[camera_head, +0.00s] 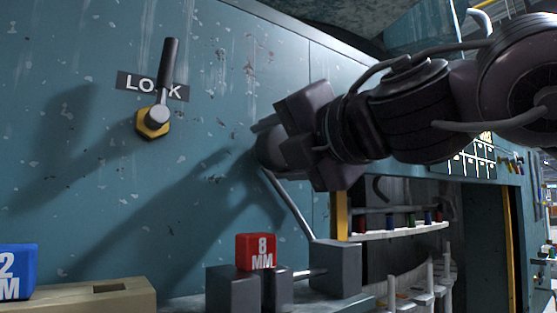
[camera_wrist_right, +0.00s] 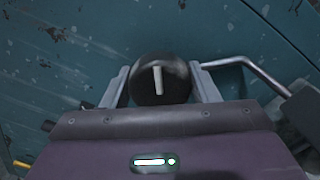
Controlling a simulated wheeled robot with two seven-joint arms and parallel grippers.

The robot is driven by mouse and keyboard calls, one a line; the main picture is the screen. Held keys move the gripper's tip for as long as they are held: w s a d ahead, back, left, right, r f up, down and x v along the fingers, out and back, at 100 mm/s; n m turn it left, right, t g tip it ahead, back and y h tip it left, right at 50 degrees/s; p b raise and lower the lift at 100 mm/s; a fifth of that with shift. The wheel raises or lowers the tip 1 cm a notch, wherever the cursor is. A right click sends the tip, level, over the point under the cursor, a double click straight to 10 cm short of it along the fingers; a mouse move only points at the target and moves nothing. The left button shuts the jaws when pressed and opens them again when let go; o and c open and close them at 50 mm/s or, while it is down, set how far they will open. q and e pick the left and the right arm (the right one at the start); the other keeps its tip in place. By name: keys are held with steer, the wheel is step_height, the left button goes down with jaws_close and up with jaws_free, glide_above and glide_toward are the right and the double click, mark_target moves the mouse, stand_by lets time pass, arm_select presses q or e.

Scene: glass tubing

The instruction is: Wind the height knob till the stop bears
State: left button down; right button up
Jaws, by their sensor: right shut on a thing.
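The round black height knob (camera_head: 270,150) sits on the blue-green panel. My right gripper (camera_head: 285,140) comes in from the right and is shut on it; its jaws largely cover the knob in the head view. In the right wrist view the knob (camera_wrist_right: 148,91) lies between the two grey fingers of the gripper (camera_wrist_right: 162,86), and its pale line points nearly straight up. Below, a red 8 MM block (camera_head: 257,252) sits at the dark grey blocks (camera_head: 232,289). I cannot tell which part is the stop, or whether anything bears. My left gripper is out of view.
A lock lever (camera_head: 169,64) stands nearly upright on a yellow hex nut (camera_head: 150,124), over its label. A bent metal rod (camera_head: 290,205) runs down to a grey block (camera_head: 336,268). A blue 2 MM block (camera_head: 17,272) is by a beige slotted holder (camera_head: 75,295).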

steer(key=shift+f+m+b, duration=0.15)
steer(key=shift+m+b, duration=0.9)
steer(key=shift+m, duration=1.15)
steer(key=o, duration=1)
steer(key=shift+s+d, duration=0.1)
steer(key=shift+s+d+b, duration=0.2)
steer(key=shift+s+b, duration=0.1)
steer(key=shift+b, duration=0.05)
steer(key=b+v, duration=0.2)
steer(key=v, duration=0.4)
steer(key=shift+s+d, duration=0.25)
steer(key=shift+s, duration=0.05)
